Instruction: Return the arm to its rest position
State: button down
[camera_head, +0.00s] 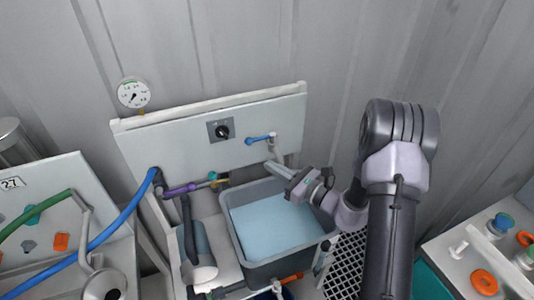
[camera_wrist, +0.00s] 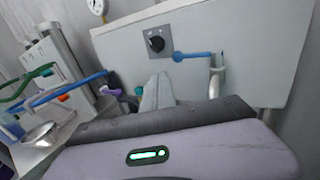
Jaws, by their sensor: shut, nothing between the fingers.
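My gripper (camera_head: 277,168) is in the middle of the head view, above the back part of a grey basin (camera_head: 242,256) and in front of a white panel (camera_head: 165,147). My arm comes in from the right and bends down towards the basin. In the wrist view my gripper's fingers (camera_wrist: 158,90) are together with nothing between them, pointing at the panel below a black knob (camera_wrist: 156,42). A blue-handled valve (camera_wrist: 195,57) is just right of the fingers in that view. I cannot tell whether the fingertips touch the panel.
Blue (camera_head: 121,217) and green (camera_head: 38,213) hoses run at the left. The basin holds pale blue liquid. A bench with orange and blue knobs (camera_head: 484,281) is at the lower right. Corrugated walls close in behind.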

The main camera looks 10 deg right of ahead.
jog(key=s+a+r+n+g, duration=0.6)
jog(key=s+a+n+g, duration=0.15)
jog(key=s, duration=0.35)
jog(key=s+a+r+n+g, duration=0.6)
jog(key=s+a+n, duration=0.25)
jog(key=s, duration=0.25)
jog(key=s+d+r+n+t+h, duration=0.4)
jog(key=s+d+n+h, duration=0.3)
jog(key=d+n+h, duration=0.1)
jog(key=shift+d+r+t+h, duration=0.25)
jog(key=shift+d+t+h, duration=0.1)
jog(key=shift+d, duration=0.5)
jog(key=shift+s, duration=0.15)
